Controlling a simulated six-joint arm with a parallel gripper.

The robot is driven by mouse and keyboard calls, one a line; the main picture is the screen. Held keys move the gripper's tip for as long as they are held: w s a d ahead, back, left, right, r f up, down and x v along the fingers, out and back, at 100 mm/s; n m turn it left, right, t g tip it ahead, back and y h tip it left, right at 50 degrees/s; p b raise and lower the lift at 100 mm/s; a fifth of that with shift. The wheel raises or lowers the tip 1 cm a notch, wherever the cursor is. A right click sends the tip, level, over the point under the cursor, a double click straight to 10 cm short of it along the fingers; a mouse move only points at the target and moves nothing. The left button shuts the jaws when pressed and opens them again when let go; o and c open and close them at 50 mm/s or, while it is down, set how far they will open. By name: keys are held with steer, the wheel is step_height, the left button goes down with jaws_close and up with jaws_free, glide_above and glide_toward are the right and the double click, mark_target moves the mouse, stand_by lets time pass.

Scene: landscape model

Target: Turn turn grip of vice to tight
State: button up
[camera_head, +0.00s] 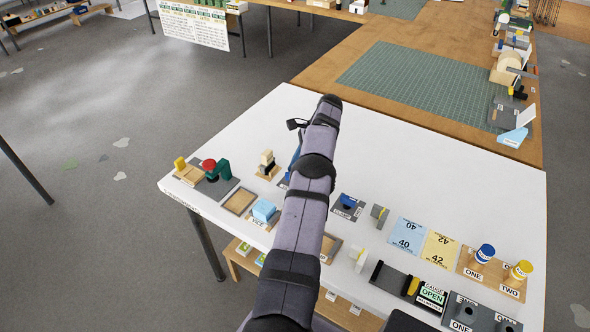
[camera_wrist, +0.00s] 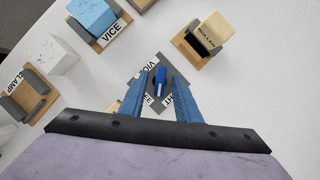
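The turn grip of the vice (camera_wrist: 160,76) is a small blue bar with a white line, standing on a dark plate in the wrist view. The white line is on its near end, toward the bottom of that picture. A "VICE"-like label (camera_wrist: 147,71) lies beside it; the nearer labels are partly covered and hard to read. My gripper (camera_wrist: 159,84) has two blue fingers, open, one on each side of the grip in the picture. I cannot tell whether they touch it. In the head view my gripper (camera_head: 296,153) is mostly hidden by my arm.
Another blue knob (camera_head: 347,201) sits on a dark plate right of my arm. The white tabletop beyond (camera_head: 420,185) is clear.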

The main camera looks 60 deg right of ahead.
stand_by(0.3)
steer(key=shift+r, duration=0.65)
step_height(320, 180, up, 7)
steer(key=shift+p, duration=0.6)
steer(key=shift+r+p, duration=0.85)
steer(key=shift+p, duration=0.05)
